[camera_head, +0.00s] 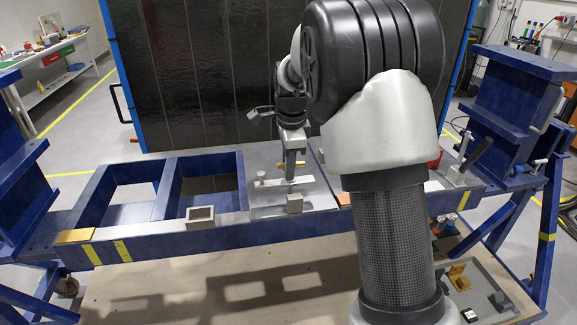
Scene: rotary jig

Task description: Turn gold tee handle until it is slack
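My gripper (291,178) points straight down over the grey plate in the middle of the blue jig beam. A small gold bar (281,166), likely the gold tee handle, shows just behind the gripper's fingers, partly hidden by them. A pale flat bar (270,184) lies crosswise at the fingertips. I cannot tell whether the fingers touch either bar. The fingers look narrow and close together from here, and whether they are open or shut on something is unclear.
A dark lever (476,153) rises at the right. A large black panel (190,75) stands behind. My arm hides the beam's right-centre.

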